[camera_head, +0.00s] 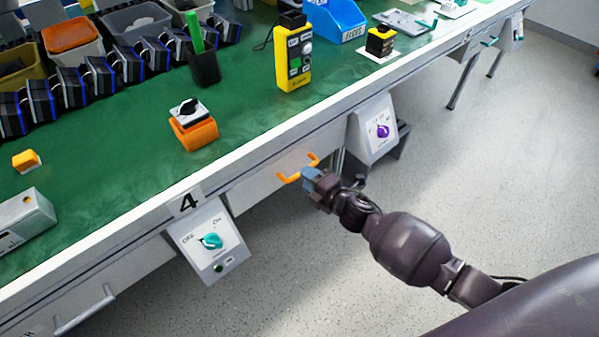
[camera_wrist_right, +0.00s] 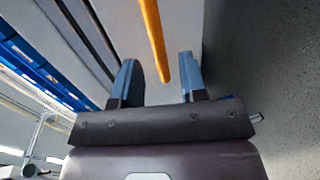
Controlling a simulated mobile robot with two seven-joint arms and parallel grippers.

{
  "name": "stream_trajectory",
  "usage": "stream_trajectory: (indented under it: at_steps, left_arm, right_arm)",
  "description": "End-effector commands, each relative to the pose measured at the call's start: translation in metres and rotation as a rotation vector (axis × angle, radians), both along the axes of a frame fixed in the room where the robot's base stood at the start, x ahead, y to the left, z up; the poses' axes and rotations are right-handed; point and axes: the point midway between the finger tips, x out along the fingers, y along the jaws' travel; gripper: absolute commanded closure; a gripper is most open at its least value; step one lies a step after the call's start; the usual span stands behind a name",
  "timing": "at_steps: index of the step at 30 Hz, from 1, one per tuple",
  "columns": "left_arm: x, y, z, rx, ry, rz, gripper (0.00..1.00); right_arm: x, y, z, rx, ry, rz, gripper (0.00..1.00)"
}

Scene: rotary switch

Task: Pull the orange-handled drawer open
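The orange handle (camera_head: 287,179) is a bar on the pale drawer front (camera_head: 255,190) under the green bench. The drawer looks shut, its front close under the bench edge. My right gripper (camera_head: 309,180) is at the handle and hides part of it in the head view. In the right wrist view, the blue fingers (camera_wrist_right: 161,80) are apart, with the orange handle (camera_wrist_right: 153,36) reaching into the gap between them. Both fingers look clear of it. My left gripper is not in view.
A panel with a teal knob (camera_head: 211,241) hangs left of the drawer, and one with a purple knob (camera_head: 382,131) hangs to its right. The floor (camera_head: 480,170) in front is clear.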

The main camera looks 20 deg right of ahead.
Motion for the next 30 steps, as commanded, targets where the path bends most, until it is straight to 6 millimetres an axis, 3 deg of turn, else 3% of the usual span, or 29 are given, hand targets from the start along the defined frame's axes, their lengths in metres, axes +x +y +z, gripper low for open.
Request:
stream_trajectory:
  at_steps: [9,20,23,28,30]
  left_arm:
    - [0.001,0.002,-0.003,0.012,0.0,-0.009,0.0]
    - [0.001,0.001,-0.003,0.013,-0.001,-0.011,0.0]
    - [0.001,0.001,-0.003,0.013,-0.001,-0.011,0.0]
    - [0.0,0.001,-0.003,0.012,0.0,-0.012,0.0]
    - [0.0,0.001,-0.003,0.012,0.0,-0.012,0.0]
  right_arm:
    - [0.03,0.011,-0.009,0.0,0.003,0.0,0.61]
    - [0.035,0.013,-0.008,0.0,0.0,0.0,0.61]
    - [0.035,0.013,-0.008,0.0,0.0,0.0,0.72]
    - [0.034,0.013,-0.008,0.0,0.0,0.0,0.98]
    - [0.034,0.013,-0.008,0.0,0.0,0.0,1.0]
